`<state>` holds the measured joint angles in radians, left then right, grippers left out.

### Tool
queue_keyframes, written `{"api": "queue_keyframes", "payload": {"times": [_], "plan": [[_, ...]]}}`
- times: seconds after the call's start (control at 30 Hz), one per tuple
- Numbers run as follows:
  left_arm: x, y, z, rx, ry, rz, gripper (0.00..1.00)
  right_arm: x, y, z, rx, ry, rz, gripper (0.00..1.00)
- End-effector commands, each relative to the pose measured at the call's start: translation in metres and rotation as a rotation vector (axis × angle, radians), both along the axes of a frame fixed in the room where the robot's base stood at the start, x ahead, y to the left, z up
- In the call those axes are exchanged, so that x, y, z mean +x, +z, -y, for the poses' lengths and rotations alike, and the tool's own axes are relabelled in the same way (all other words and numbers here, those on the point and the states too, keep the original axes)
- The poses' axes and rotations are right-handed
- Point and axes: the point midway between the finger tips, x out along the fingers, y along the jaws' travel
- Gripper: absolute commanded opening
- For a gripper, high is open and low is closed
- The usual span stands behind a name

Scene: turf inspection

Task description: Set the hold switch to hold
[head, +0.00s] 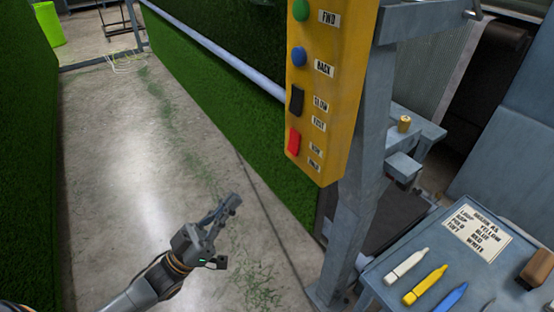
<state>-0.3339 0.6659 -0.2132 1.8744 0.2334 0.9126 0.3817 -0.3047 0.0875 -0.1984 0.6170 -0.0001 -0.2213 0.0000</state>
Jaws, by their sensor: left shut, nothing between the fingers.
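A yellow control box (331,90) hangs on a grey post at the upper middle of the head view. Low on its face is a red rocker switch (294,141) beside two small labels, too small to read surely. I cannot tell which way the red switch is tipped. Above it are a black rocker (296,101) labelled SLOW and FAST, a blue button (299,57) labelled BACK and a green button (300,10) labelled FWD. My left gripper (232,203) is shut and empty, below and left of the box, apart from it. My right gripper is out of view.
The grey post (365,150) stands right behind the box. A grey table (385,262) at the lower right holds markers, a brown block (537,268) and a printed card (478,228). Green turf walls (215,75) flank the open concrete floor (110,190).

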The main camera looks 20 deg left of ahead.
Motion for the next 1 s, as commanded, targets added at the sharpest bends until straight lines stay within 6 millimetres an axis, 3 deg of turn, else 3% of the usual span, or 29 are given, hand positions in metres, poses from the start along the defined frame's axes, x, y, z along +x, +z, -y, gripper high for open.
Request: {"api": "queue_keyframes", "payload": {"times": [0.17, 0.57, 0.73, 1.0], "plan": [[0.012, 0.016, 0.009, -0.001, 0.001, 0.003, 0.00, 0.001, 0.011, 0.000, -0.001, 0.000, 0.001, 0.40], [0.064, 0.069, 0.050, -0.001, 0.001, 0.002, 0.00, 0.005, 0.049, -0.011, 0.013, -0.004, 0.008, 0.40], [0.084, 0.060, 0.064, -0.001, 0.002, 0.001, 0.00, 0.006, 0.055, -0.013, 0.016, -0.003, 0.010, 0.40], [0.093, 0.056, 0.072, 0.001, 0.002, 0.000, 0.00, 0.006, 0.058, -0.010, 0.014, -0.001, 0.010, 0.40]]}}
